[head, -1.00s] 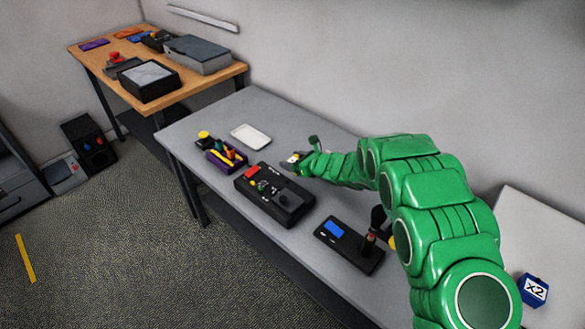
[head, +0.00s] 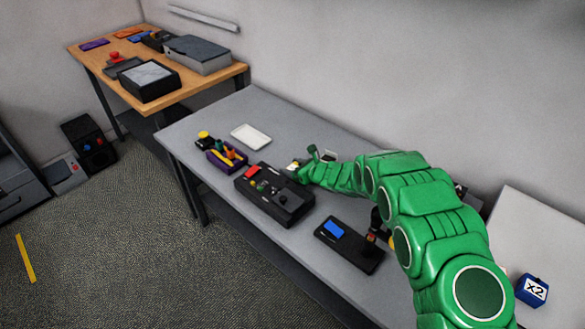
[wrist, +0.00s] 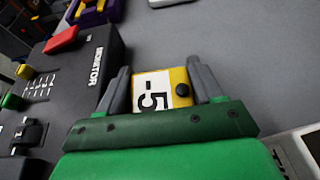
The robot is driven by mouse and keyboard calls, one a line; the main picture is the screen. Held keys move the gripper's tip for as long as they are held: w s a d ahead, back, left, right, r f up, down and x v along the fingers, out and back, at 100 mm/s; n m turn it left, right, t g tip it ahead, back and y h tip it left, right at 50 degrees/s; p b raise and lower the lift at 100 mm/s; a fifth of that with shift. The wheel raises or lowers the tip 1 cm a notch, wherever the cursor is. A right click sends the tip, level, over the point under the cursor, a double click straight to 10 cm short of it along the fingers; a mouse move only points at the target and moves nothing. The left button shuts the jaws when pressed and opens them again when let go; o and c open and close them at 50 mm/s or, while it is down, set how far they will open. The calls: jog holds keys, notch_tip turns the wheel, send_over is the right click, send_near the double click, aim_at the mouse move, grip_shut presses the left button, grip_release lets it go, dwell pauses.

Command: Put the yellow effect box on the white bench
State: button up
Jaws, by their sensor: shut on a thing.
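The yellow effect box (wrist: 183,78), with a white label reading "-5" and a dark knob, sits between the two grey fingers of my gripper (wrist: 160,72) in the wrist view. My gripper (head: 301,167) is shut on it. In the head view the box is small and partly hidden at the gripper's tip, over the grey table beside the black controller. I cannot tell whether the box touches the table. The white bench (head: 535,222) shows at the right edge of the head view, partly hidden behind my green arm.
A blue X2 box (head: 532,290) is on the white bench. On the grey table (head: 185,118) are the black controller (head: 285,205), a device with a blue screen (head: 350,246), a purple tray (head: 222,160) and a white tray (head: 250,137). A wooden table (head: 85,62) stands behind.

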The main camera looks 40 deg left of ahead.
jog(key=shift+f, duration=0.1)
jog(key=o, duration=0.9)
jog(key=shift+c, duration=0.2)
jog(key=shift+v, duration=6)
jog(key=shift+r, duration=0.2)
